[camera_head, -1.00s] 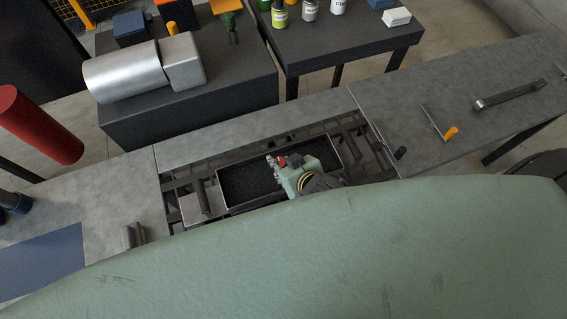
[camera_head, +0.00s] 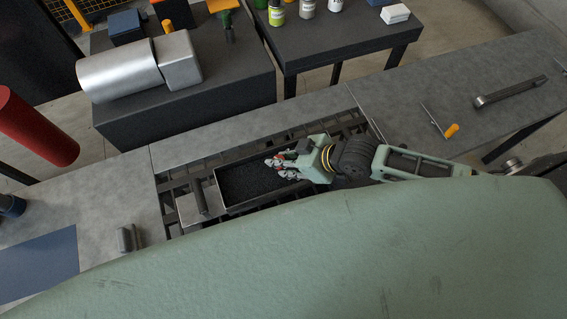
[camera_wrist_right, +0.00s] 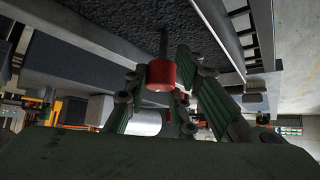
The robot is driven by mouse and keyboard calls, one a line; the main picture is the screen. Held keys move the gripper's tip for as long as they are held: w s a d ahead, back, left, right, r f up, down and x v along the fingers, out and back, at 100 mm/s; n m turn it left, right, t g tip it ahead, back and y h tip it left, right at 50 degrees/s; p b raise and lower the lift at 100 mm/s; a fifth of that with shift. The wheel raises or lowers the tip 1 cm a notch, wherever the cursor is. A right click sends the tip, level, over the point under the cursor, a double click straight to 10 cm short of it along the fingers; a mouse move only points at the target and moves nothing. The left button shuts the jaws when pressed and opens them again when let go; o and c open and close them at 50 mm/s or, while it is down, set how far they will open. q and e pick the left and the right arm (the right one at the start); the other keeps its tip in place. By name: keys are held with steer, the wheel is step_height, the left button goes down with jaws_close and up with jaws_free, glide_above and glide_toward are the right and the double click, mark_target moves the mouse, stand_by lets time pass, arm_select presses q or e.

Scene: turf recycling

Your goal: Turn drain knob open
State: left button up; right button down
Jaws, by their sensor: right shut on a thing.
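My right gripper (camera_head: 274,166) is over the right half of a tray (camera_head: 221,203) filled with dark granules. In the right wrist view its fingers (camera_wrist_right: 165,88) are closed around a red knob (camera_wrist_right: 160,76) on a thin dark stem. The knob sits between the fingertips, and the stem runs to the tray's side. In the head view the knob is mostly hidden by the gripper. My left gripper is out of view.
The tray sits in a gap with dark grating between grey bench tops (camera_head: 250,128). A wrench (camera_head: 510,92) and an orange-handled tool (camera_head: 450,131) lie on the right bench. A silver cylindrical machine (camera_head: 120,75) and a red cylinder (camera_head: 38,125) stand at left.

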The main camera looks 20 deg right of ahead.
steer(key=n+g+b, duration=0.2)
steer(key=b, duration=0.2)
steer(key=w+n+g+y+b, duration=0.1)
steer(key=n+g+b, duration=0.1)
steer(key=b, duration=0.3)
steer(key=n+g+y+b, duration=0.1)
steer(key=n+b, duration=0.3)
steer(key=shift+w+f+g, duration=0.2)
steer(key=shift+g, duration=0.2)
steer(key=shift+w+r+n+g+b, duration=0.1)
steer(key=shift+r+n+g+b, duration=0.05)
steer(key=shift+n+g+b, duration=1.2)
steer(key=shift+n, duration=0.35)
steer(key=c, duration=1.6)
jaws_free()
steer(key=shift+a, duration=0.15)
steer(key=shift+o, duration=0.2)
steer(key=shift+r, duration=0.15)
steer(key=v, duration=1.2)
steer(key=shift+f, duration=0.25)
